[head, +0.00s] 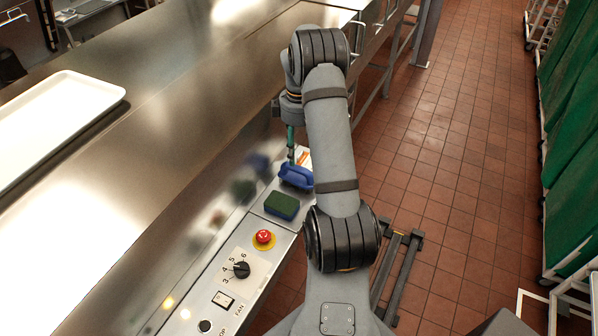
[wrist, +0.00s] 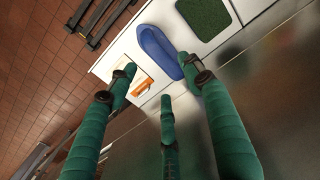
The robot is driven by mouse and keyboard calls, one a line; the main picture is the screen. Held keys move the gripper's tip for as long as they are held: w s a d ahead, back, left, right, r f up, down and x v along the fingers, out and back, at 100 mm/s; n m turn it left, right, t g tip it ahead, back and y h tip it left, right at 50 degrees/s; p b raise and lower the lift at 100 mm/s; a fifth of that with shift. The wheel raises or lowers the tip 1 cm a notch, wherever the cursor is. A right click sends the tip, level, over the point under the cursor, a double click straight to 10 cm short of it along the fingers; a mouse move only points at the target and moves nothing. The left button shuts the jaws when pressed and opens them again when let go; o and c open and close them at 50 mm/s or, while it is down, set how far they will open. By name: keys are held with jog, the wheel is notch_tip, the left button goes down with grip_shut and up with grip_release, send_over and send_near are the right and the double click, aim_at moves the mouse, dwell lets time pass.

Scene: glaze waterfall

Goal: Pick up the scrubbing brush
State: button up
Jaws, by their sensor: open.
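The scrubbing brush appears to be the blue, rounded, elongated thing (head: 296,176) on the narrow ledge beside the steel counter. It also shows in the wrist view (wrist: 159,52), near the fingertips. My gripper (wrist: 161,78) has green fingers spread apart, with nothing held between them. In the head view my gripper (head: 291,143) points down just beyond the brush, and most of it is hidden by my arm. The gap between fingers and brush is hard to judge. The brush's underside is hidden.
A dark green sponge (head: 282,205) lies just nearer than the brush. A white-and-orange flat item (wrist: 142,82) lies on its other side. A red button (head: 263,237) and black knob (head: 241,269) stand on the ledge panel. A white tray (head: 62,112) rests on the counter.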

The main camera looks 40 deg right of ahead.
aim_at(300, 167)
notch_tip(300, 167, down, 2)
jog(key=shift+f, duration=0.1)
jog(key=shift+s+f+p, duration=0.2)
jog(key=shift+f+p, duration=0.8)
jog(key=shift+f, duration=1.7)
jog(key=shift+c, duration=0.2)
jog(key=c, duration=1.1)
grip_shut()
jog(key=shift+r, duration=0.1)
